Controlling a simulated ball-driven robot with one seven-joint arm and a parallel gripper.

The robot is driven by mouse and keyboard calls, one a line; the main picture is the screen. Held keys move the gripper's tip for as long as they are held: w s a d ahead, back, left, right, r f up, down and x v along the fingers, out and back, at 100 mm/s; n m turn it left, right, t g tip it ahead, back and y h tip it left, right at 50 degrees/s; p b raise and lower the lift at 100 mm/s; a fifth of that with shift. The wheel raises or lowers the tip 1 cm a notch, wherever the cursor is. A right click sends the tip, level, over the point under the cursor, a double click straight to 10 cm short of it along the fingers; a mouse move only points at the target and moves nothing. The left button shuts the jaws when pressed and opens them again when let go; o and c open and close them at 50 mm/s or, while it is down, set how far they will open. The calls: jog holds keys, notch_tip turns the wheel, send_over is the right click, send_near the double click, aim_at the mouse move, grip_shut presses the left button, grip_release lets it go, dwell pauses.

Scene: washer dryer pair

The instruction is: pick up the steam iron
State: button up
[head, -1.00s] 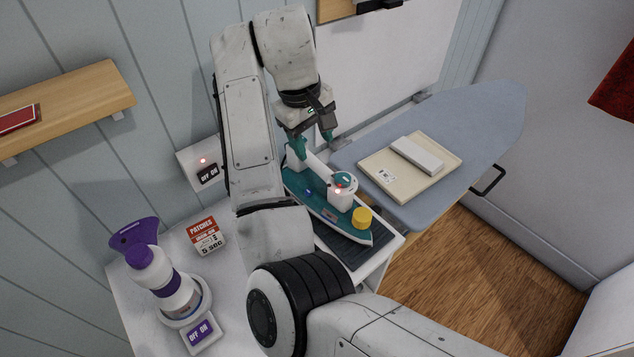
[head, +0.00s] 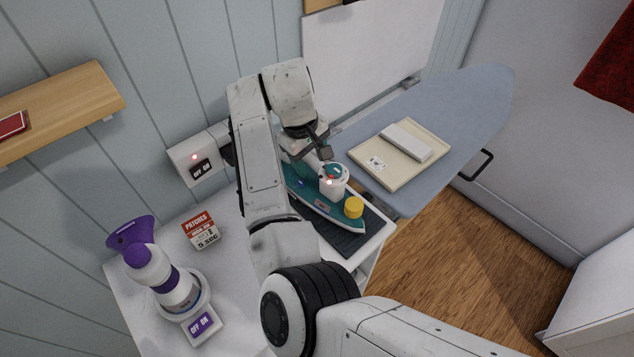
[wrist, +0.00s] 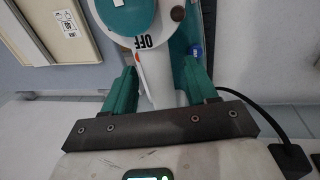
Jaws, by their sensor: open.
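The steam iron (head: 324,207) is teal and white with a yellow cap. It sits on a dark ribbed pad (head: 345,238) at the right end of the white table, partly hidden by my arm. My gripper (head: 312,163) is down at the iron's rear upper part. In the wrist view, the open teal fingers of my gripper (wrist: 160,88) stand on both sides of the iron's white handle (wrist: 158,80), with gaps visible beside it. The iron's round teal dial (wrist: 125,14), with an OFF label, is just beyond the fingers.
A blue ironing board (head: 470,105) carries a cream tray (head: 378,178) to the right. A purple-and-white steamer (head: 170,285) and a patches box (head: 201,230) stand on the table at left. A wall outlet (head: 195,160) is behind; a black cord (wrist: 262,108) runs beside my gripper.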

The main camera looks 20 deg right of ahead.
jog(key=shift+f, duration=0.25)
grip_shut()
jog(key=shift+r, duration=0.15)
